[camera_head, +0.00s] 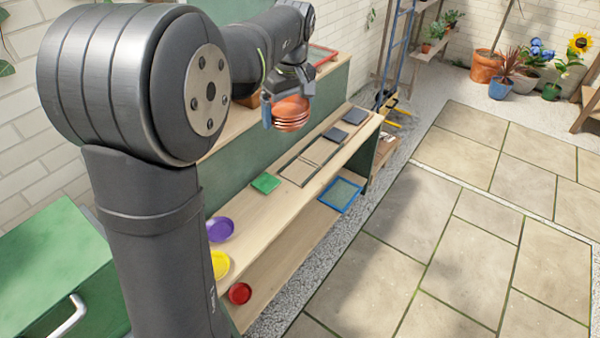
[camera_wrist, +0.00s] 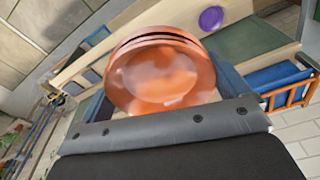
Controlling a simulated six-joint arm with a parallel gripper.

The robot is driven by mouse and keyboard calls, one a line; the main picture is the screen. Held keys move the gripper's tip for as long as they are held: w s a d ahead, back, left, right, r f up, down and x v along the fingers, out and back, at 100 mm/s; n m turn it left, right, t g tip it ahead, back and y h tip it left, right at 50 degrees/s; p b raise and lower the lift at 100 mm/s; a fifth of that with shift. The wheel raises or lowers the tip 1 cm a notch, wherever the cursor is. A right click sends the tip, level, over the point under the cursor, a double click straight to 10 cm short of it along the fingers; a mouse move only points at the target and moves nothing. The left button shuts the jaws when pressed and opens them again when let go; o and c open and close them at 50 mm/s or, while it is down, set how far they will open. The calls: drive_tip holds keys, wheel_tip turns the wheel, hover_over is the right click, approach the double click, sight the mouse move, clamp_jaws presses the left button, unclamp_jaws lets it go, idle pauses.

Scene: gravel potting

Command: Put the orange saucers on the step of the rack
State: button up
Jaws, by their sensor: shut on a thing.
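My gripper (camera_head: 288,94) is shut on a stack of several orange saucers (camera_head: 291,116) and holds it in the air above the wooden bench. In the wrist view the saucers (camera_wrist: 160,78) fill the middle between blue fingers, tilted towards the camera, and hide what lies behind them. An orange-brown wooden frame (camera_wrist: 292,94) with blue panels shows at the right of the wrist view, apart from the saucers. It may be the rack; I cannot make out its step. In the head view my arm covers most of that area.
The bench top (camera_head: 235,255) carries a purple saucer (camera_head: 220,229), a yellow saucer (camera_head: 220,264), a green square (camera_head: 266,183) and dark square pieces. A red dish (camera_head: 240,293) and a blue-framed sieve (camera_head: 340,194) sit lower at the front. A red-framed tray (camera_head: 322,55) lies on the upper shelf.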

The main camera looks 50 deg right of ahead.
wheel_tip(320, 180, down, 36)
drive_tip(key=r, duration=0.1)
hover_over(264, 218)
drive_tip(key=f, duration=0.7)
drive_tip(key=shift+s+f, duration=0.2)
drive_tip(key=shift+f, duration=2.15)
drive_tip(key=shift+f, duration=0.1)
drive_tip(key=o, duration=1.1)
drive_tip(key=shift+c, duration=0.2)
wheel_tip(264, 218, up, 12)
drive_tip(key=s, duration=0.1)
drive_tip(key=shift+s+a, duration=0.25)
